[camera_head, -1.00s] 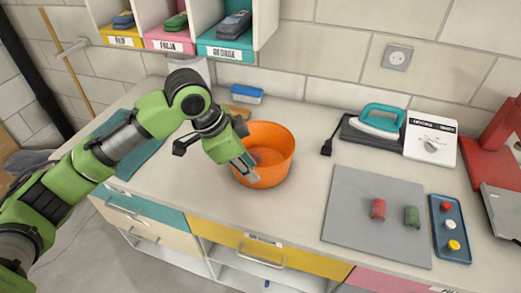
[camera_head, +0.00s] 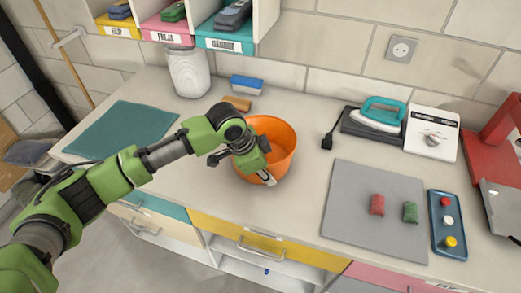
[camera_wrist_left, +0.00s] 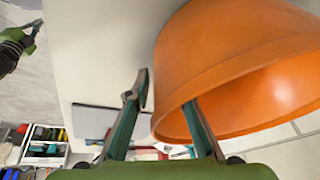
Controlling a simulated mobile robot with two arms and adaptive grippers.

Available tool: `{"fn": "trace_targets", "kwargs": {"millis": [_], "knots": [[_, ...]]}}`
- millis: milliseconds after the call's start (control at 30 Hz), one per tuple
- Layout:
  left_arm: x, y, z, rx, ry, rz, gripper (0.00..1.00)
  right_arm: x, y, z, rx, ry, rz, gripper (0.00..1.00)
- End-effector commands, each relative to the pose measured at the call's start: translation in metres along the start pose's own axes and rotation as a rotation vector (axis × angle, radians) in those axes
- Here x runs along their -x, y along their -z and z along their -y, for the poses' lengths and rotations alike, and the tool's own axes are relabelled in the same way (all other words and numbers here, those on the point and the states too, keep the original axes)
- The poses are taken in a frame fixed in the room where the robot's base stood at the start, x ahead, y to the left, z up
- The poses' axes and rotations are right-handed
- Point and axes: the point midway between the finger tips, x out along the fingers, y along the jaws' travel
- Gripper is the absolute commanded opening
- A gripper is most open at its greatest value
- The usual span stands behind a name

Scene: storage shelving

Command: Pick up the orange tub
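The orange tub (camera_head: 280,133) stands upright on the worktop in the head view, left of the grey mat. In the left wrist view the tub (camera_wrist_left: 235,50) fills the upper right. My left gripper (camera_head: 266,172) is at the tub's near rim. In the left wrist view my left gripper (camera_wrist_left: 170,95) is open; one finger is outside the wall with a gap, the other reaches inside past the rim. A green and black arm end, seemingly my right gripper (camera_wrist_left: 28,36), shows at the wrist view's left edge, too small to read.
A white canister (camera_head: 188,75), a blue-and-white box (camera_head: 246,85) and a wooden block (camera_head: 238,103) stand behind the tub. A teal mat (camera_head: 125,130) lies left. The grey mat (camera_head: 365,230) holds a red and a green piece. An iron (camera_head: 380,113) stands behind.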

Motion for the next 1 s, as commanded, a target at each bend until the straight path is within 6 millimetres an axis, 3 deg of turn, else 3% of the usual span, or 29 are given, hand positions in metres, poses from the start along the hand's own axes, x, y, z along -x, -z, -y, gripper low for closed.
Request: {"fn": "trace_targets", "kwargs": {"millis": [133, 367, 467, 1000], "knots": [[-0.014, 0.000, 0.000, 0.000, 0.001, 0.000, 0.21, 0.004, 0.003, -0.001, 0.000, -0.001, -0.004, 0.00], [-0.017, -0.001, 0.001, -0.001, 0.002, -0.001, 0.21, 0.003, 0.001, 0.000, -0.001, 0.000, 0.000, 0.00], [-0.016, -0.001, 0.001, 0.000, 0.002, -0.001, 0.01, 0.003, -0.002, 0.000, -0.001, 0.000, 0.003, 0.00], [-0.012, 0.001, 0.002, 0.000, 0.003, -0.001, 0.00, 0.000, -0.006, 0.003, -0.002, 0.003, 0.010, 0.00]]}}
